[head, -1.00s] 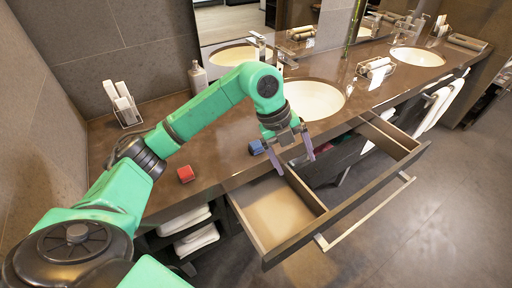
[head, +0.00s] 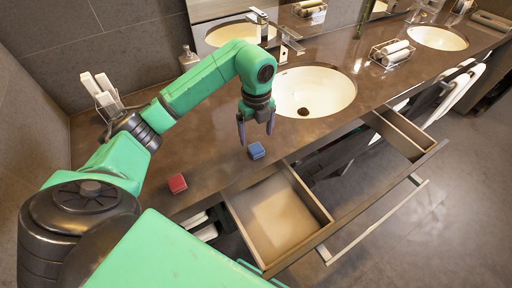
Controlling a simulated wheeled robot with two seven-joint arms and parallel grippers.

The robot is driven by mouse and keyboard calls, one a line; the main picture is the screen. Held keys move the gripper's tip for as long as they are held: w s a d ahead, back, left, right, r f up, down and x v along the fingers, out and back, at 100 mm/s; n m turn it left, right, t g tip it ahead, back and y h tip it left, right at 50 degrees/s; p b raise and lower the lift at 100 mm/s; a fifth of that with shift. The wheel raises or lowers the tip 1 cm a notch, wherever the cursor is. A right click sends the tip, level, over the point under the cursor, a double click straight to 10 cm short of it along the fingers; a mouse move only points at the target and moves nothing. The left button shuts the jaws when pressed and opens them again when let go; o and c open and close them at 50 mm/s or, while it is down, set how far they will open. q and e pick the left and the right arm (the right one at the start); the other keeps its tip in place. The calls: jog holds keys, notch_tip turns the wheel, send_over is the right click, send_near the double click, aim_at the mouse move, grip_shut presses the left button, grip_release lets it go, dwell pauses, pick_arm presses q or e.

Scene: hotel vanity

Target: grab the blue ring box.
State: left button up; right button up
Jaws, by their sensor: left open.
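The blue ring box (head: 256,151) sits on the brown countertop near its front edge, just behind the open drawer. My left gripper (head: 256,138) is open and points down. Its fingertips show just above and behind the box in the picture, with nothing between them. I cannot tell the exact gap between the fingers and the box. My right gripper is not in view.
A red box (head: 177,183) sits on the counter to the left of the blue one. An open drawer (head: 326,218) juts out below the counter edge. A sink (head: 330,90) lies behind to the right. A soap bottle (head: 188,58) stands at the back.

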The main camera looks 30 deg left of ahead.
aim_at(256, 148)
pick_arm(q)
jog(key=f, duration=0.2)
jog(key=shift+w+a+f+p, duration=0.25)
jog(key=shift+w+f+p, duration=0.05)
jog(key=shift+w+p, duration=0.1)
notch_tip(256, 148, down, 4)
jog(key=shift+f+p, duration=0.2)
jog(key=shift+p, duration=0.85)
jog(key=shift+f, duration=0.2)
jog(key=shift+c, duration=0.9)
grip_shut()
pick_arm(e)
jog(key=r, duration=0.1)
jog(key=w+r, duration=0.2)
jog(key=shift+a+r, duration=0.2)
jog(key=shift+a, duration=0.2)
pick_arm(q)
jog(key=shift+r, duration=0.15)
